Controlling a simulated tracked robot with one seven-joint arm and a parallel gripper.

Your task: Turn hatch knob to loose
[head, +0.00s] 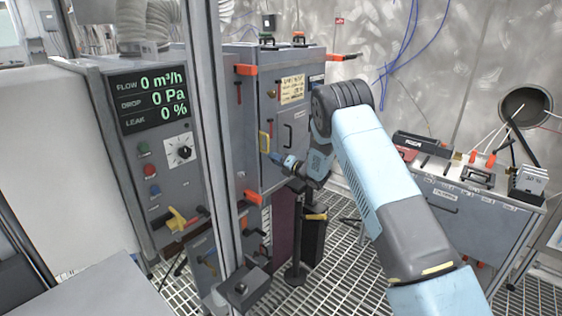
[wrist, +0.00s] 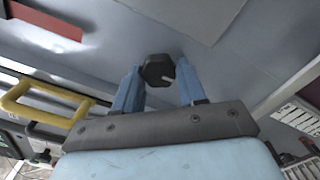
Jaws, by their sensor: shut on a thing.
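The hatch knob (wrist: 158,70) is a dark, many-sided knob with a pale pointer line, on the grey hatch door. In the wrist view it sits between the two blue fingers of my gripper (wrist: 157,85), which are shut on it. In the head view my gripper (head: 277,158) reaches the lower part of the grey hatch door (head: 288,112), and the knob is hidden there by the fingers. The pointer line on the knob points to the lower right in the wrist view. No loose or tight marking is readable.
A yellow handle (head: 264,142) is on the cabinet left of my gripper and also shows in the wrist view (wrist: 38,102). Orange clamps (head: 246,69) sit at the hatch edges. A control panel (head: 155,140) reads zero flow. A workbench (head: 455,190) with tools stands right.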

